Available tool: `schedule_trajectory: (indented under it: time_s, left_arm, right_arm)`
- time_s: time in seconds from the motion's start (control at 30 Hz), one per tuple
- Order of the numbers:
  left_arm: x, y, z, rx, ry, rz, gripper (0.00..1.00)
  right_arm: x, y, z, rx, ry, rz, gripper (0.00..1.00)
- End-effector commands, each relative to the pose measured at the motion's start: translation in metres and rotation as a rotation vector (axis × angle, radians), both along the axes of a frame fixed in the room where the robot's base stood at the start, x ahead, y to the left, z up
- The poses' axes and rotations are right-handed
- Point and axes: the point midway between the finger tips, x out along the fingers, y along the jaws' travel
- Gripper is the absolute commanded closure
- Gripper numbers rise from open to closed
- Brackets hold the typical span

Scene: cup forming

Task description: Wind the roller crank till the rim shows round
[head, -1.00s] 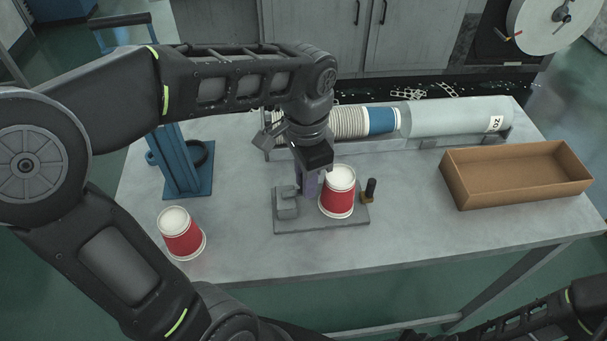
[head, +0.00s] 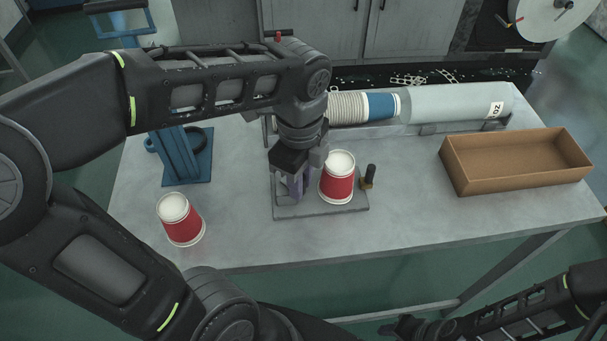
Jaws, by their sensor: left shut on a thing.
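A red-and-white paper cup (head: 338,180) stands upside down on the right part of a grey base plate (head: 325,207) on the table. My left gripper (head: 292,188) reaches down over the left part of this plate, just left of the cup. It is shut on the roller crank, which the fingers and wrist mostly hide. The cup's rim is at its bottom; its roundness is too small to judge. A black knob on a brass foot (head: 370,176) stands at the plate's right edge. My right gripper (head: 402,326) is dark and small at the bottom edge, its jaws unclear.
Another red-and-white cup (head: 180,221) stands at the table's front left. A blue stand (head: 184,160) is behind it. An open cardboard box (head: 515,165) stands at right. The front middle is clear.

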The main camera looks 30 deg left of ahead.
Motion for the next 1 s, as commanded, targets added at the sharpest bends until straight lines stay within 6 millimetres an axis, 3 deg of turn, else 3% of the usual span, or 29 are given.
schedule_trajectory:
  time_s: [0.6,1.0]
  left_arm:
    - [-0.02,0.01,0.001,0.0,-0.001,-0.553,1.0]
    - [-0.024,0.015,0.001,0.002,-0.001,-0.714,1.0]
  right_arm:
    - [0.0,0.0,0.001,-0.001,0.001,0.0,0.62]
    - [0.0,0.0,0.002,-0.001,0.001,0.0,0.62]
